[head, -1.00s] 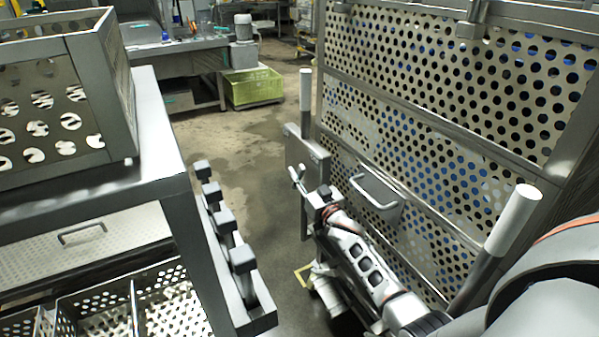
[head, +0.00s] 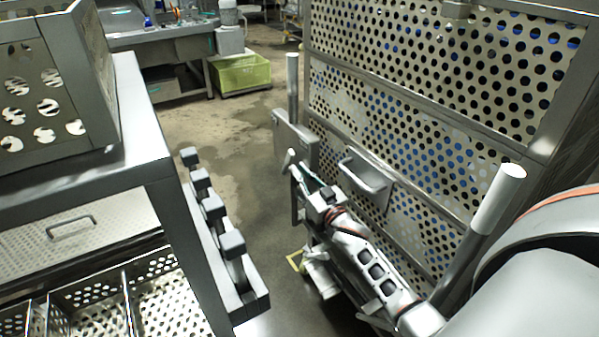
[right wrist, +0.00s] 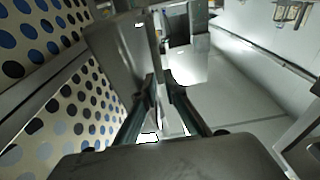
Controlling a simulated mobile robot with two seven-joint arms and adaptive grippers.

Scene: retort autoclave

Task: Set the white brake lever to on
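The grey cart (head: 400,85) with perforated panels stands at the right in the head view. A grey plate (head: 290,137) is on its far upright post. A short pale bar end (head: 291,156) shows just below this plate, at my right fingertips; I cannot tell whether it is the white brake lever. My right gripper (head: 304,171) is just in front of the plate. In the right wrist view its two dark fingers (right wrist: 163,90) are apart, with the plate (right wrist: 118,58) just beyond them. No hold on anything is visible. My left gripper is out of view.
A grey steel rack (head: 160,172) with a perforated basket (head: 75,145) stands at the left. Several grey blocks (head: 232,243) line its side. The cart's handle (head: 362,178) is close beside my right arm. Open floor (head: 215,125) lies between rack and cart; a green crate (head: 243,74) is farther back.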

